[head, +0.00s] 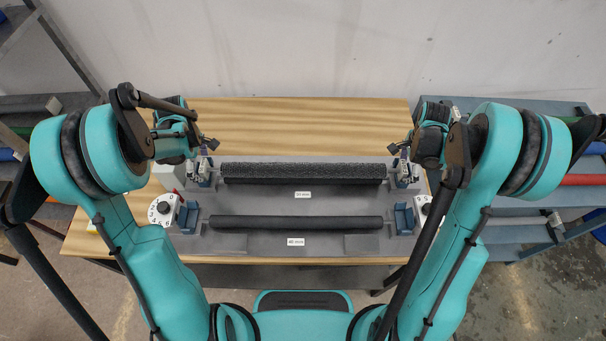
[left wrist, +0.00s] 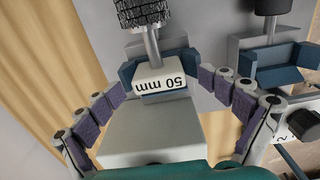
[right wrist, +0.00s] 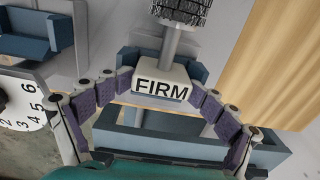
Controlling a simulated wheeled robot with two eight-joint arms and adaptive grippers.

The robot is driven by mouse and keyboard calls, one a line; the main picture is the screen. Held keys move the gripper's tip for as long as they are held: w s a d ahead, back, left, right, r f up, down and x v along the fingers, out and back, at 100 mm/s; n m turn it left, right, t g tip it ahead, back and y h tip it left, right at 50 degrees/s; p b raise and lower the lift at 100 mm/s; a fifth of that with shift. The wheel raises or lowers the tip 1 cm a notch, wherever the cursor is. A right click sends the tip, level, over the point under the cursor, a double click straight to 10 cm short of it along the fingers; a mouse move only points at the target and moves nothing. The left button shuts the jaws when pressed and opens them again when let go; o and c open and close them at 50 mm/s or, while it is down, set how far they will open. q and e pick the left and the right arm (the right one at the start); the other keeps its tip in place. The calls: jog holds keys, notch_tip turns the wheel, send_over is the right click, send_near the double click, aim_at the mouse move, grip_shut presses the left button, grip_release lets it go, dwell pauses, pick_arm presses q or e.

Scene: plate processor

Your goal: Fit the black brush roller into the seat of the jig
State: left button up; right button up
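The black brush roller (head: 303,173), with its rough bristled surface, lies level along the back row of the grey jig (head: 250,202), above a "50 mm" label. Its left shaft end meets a pale block marked "50 mm" (left wrist: 163,78) between blue seat walls (left wrist: 130,70). Its right shaft end meets a pale block marked "FIRM" (right wrist: 160,85) between blue walls. My left gripper (head: 203,173) is at the left end, its fingers spread on both sides of the block. My right gripper (head: 403,173) is likewise spread at the right end. Full seating depth cannot be told.
A smooth black roller (head: 296,222) lies in the front row, by a "40 mm" label. White numbered dials (head: 162,209) stand at both front ends. The wooden table (head: 300,125) is clear behind the jig. Shelves (head: 520,215) flank the table.

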pick_arm(q)
notch_tip(320, 180, up, 10)
jog(key=shift+s+f, duration=0.1)
pick_arm(e)
jog(key=shift+r, duration=0.1)
notch_tip(320, 180, up, 12)
jog(key=shift+f, duration=0.1)
dwell(0.6)
